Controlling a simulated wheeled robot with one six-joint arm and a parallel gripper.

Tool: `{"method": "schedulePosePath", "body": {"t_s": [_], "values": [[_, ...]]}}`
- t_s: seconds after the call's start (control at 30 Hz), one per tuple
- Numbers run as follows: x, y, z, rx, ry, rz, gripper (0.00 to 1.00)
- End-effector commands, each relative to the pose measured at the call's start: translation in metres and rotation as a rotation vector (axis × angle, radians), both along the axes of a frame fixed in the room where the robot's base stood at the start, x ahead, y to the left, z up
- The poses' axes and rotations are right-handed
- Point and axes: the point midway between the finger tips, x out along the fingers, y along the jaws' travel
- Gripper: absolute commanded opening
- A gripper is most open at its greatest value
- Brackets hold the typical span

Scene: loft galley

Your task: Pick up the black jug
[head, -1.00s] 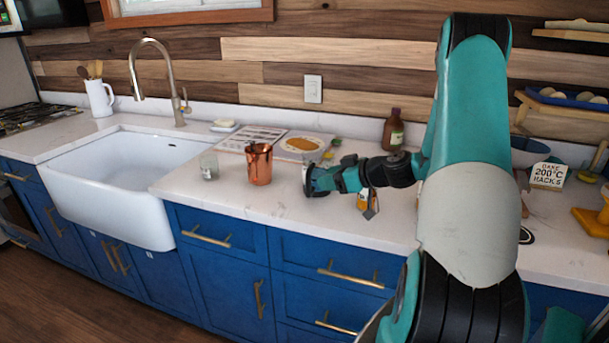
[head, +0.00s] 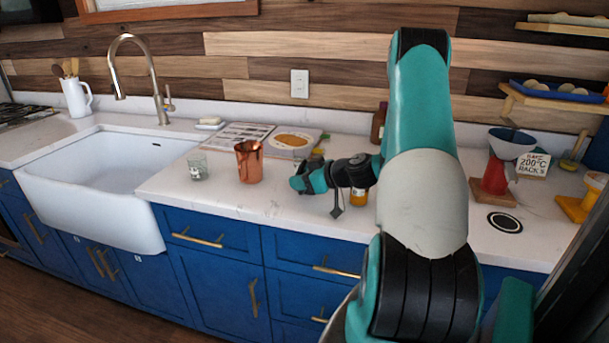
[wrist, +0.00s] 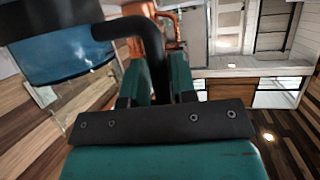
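In the wrist view a black jug (wrist: 52,14) shows in part at the upper left. Its curved black handle runs down between the two teal fingers of my gripper (wrist: 158,82), which look shut on it. In the head view my gripper (head: 305,180) is low over the counter, to the right of a copper mug (head: 249,163). The jug is mostly hidden there behind my gripper and wrist, so I cannot tell whether it touches the counter.
A small clear glass (head: 197,167) stands left of the copper mug, beside the white sink (head: 95,195). An orange bottle (head: 358,196) and a brown bottle (head: 378,124) are close to my arm. A red stand with a blue bowl (head: 511,137) is at the right.

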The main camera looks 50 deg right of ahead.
Motion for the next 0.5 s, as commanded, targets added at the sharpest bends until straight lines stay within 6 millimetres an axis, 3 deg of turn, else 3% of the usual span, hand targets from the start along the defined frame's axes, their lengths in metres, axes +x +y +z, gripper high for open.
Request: {"method": "schedulePosePath", "body": {"t_s": [0.03,0.1,0.5], "values": [[-0.0004,-0.0005,0.0,0.0,0.0,-0.001,0.14],[-0.0004,-0.0006,0.0,0.001,0.0,-0.001,0.0],[0.0009,0.001,0.0015,-0.001,-0.002,0.003,0.0]]}}
